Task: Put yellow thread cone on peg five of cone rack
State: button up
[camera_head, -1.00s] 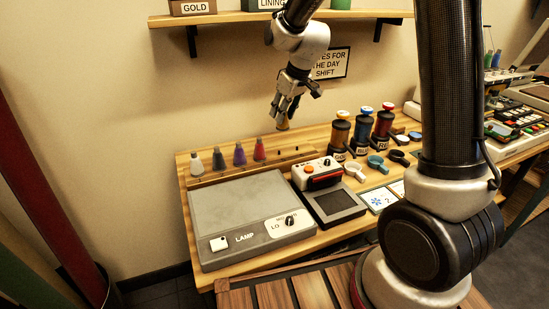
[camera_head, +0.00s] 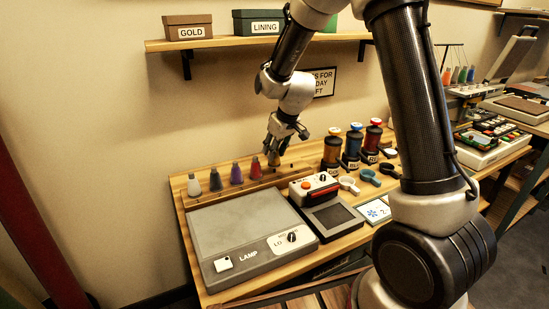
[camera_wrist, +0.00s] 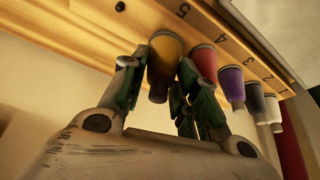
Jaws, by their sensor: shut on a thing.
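The yellow thread cone (camera_head: 274,158) is between the fingers of my gripper (camera_head: 273,147), which is shut on it. In the wrist view the yellow cone (camera_wrist: 165,60) is upside down in the picture, its wide end towards the rack near the number 5. The cone rack (camera_head: 215,190) is a low wooden rail along the back of the table. Red (camera_head: 256,171), purple (camera_head: 236,174), dark grey (camera_head: 215,181) and white (camera_head: 194,186) cones stand on it in a row. The held cone is right of the red one. I cannot tell whether its base touches the rack; its peg is hidden.
A bare dark peg (camera_wrist: 120,6) shows beyond the yellow cone. Large spools (camera_head: 332,151) stand to the right. A grey lamp box (camera_head: 245,225) and a small device (camera_head: 314,188) lie in front. A shelf (camera_head: 230,41) with boxes hangs above.

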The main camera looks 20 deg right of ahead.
aim_at(276, 162)
jog(key=shift+f, duration=1.45)
jog(key=shift+f, duration=0.1)
jog(key=o, duration=1)
